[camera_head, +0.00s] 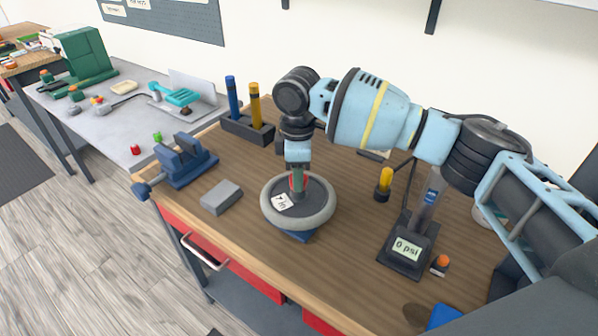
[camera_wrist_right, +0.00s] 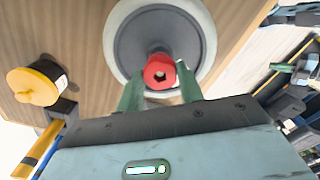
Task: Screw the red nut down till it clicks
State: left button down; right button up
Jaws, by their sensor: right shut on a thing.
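My right gripper (camera_wrist_right: 160,84) is shut on the red nut, with a green finger on each side. In the head view the wheel (camera_head: 327,212) lies flat on a blue stand (camera_head: 297,237) on the workbench. My right gripper (camera_head: 297,182) points straight down over the hub there, hiding most of the nut. My left gripper is not in view.
A blue vise (camera_head: 184,160) and a grey block (camera_head: 221,197) are left of the wheel. A holder (camera_head: 246,133) with blue and yellow tools stands behind. A pump gauge (camera_head: 407,247) reading 0 psi and a yellow-handled tool (camera_head: 384,182) are at the right.

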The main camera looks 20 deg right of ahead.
jog(key=shift+r+m+p, duration=0.1)
jog(key=shift+m+p, duration=0.75)
jog(key=shift+m, duration=0.75)
jog(key=m, duration=0.4)
jog(key=o, duration=0.6)
jog(key=shift+m, duration=0.4)
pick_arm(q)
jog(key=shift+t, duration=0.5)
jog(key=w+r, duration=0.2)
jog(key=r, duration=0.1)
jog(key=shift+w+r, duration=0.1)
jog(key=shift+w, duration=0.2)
pick_arm(e)
jog(key=o, duration=0.4)
jog(key=shift+o, duration=0.2)
jog(key=shift+r, duration=0.95)
notch_tip(320, 180, up, 4)
jog(key=shift+r, duration=0.1)
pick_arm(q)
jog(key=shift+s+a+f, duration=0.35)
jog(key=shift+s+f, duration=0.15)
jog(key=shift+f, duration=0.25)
pick_arm(e)
jog(key=shift+r, duration=0.8)
